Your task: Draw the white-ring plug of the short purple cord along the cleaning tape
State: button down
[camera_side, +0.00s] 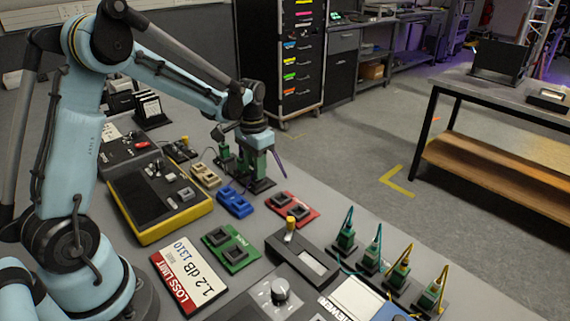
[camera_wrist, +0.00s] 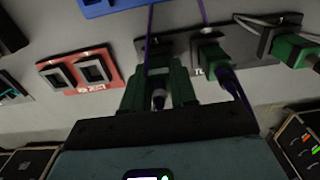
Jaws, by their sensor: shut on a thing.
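My gripper (camera_wrist: 160,90) is shut on a plug (camera_wrist: 158,100) with a pale ring, seen between the green fingers in the wrist view. A thin purple cord (camera_wrist: 150,38) shows just beyond it. In the side view my gripper (camera_side: 260,172) is low over a dark holder (camera_side: 262,185) at the table's far edge, with a purple cord (camera_side: 281,166) beside it. I cannot tell whether the plug is still seated.
Another green plug (camera_wrist: 211,54) with a purple cord stands close beside my gripper. A red double-socket block (camera_side: 294,209), blue block (camera_side: 234,202) and green block (camera_side: 231,248) lie nearby. Several corded plugs (camera_side: 346,240) stand along the right edge.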

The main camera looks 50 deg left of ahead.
jog(key=shift+r, duration=1.85)
jog(key=shift+r, duration=0.55)
notch_tip(320, 180, up, 6)
jog(key=s+d, duration=0.4)
jog(key=d, duration=0.9)
jog(key=s+d, duration=0.4)
jog(key=d, duration=0.9)
jog(key=shift+s+f, duration=0.15)
jog(key=shift+f, duration=2.3)
jog(key=shift+s+f, duration=0.1)
jog(key=shift+f, duration=2.3)
jog(key=shift+f, duration=0.2)
